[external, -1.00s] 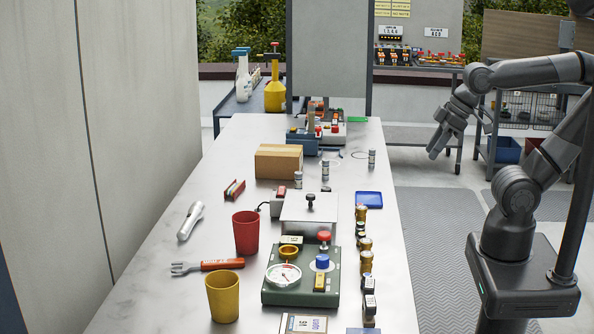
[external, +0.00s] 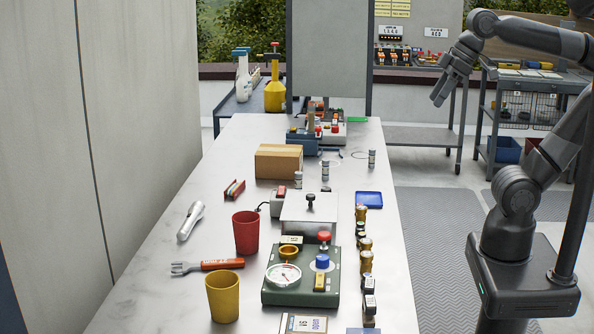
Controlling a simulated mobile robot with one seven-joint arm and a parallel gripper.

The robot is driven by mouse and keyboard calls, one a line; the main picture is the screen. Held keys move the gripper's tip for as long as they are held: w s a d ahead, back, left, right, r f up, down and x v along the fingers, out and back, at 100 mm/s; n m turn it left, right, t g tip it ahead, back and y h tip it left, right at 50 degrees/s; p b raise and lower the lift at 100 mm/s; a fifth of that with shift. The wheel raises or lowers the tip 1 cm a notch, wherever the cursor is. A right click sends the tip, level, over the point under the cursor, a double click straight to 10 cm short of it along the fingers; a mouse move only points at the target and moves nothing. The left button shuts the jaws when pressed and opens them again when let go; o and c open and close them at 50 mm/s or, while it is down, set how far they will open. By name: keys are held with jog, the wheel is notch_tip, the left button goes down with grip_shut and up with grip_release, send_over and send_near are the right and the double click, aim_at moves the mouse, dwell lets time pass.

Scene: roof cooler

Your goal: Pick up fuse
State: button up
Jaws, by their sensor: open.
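Several small grey cylinders with banded ends, which look like fuses, stand upright on the white table. One fuse-like cylinder (external: 371,159) stands near the right edge, another (external: 325,171) is right of the cardboard box, and a third (external: 298,180) is just in front of the box. I cannot tell which one the task means. My gripper (external: 438,101) is raised beyond the table's right side, pointing down and to the left. It is open, empty and well apart from the cylinders.
The long table (external: 150,270) carries a cardboard box (external: 278,162), a red cup (external: 246,233), a yellow cup (external: 223,297), a green gauge unit (external: 301,290) and a blue tray (external: 369,200). A grey panel (external: 328,50) stands at the back. The left side of the table is fairly clear.

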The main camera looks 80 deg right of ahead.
notch_tip(320, 180, up, 12)
jog(key=w+d+r+m+t+h, duration=0.2)
jog(key=w+d+m+h, duration=0.25)
jog(key=d, duration=0.55)
jog(key=w+d+r+m+t+h, duration=0.25)
jog(key=w+d, duration=0.35)
jog(key=d, duration=0.4)
jog(key=s+d+r+t+h, duration=0.1)
jog(key=d+r+t+h, duration=0.15)
jog(key=d, duration=0.95)
jog(key=s+d+r+t+h, duration=0.1)
jog(key=d+r+t+h, duration=0.15)
jog(key=d, duration=0.85)
jog(key=s+d+f+n+t+y, duration=0.25)
jog(key=s+f+y, duration=0.35)
jog(key=f, duration=0.3)
send_near(371, 167)
notch_tip(371, 167, up, 4)
jog(key=d, duration=0.1)
jog(key=shift+n, duration=0.45)
jog(key=x, duration=1)
jog(key=shift+d+f, duration=0.1)
jog(key=shift+d, duration=0.05)
grip_shut()
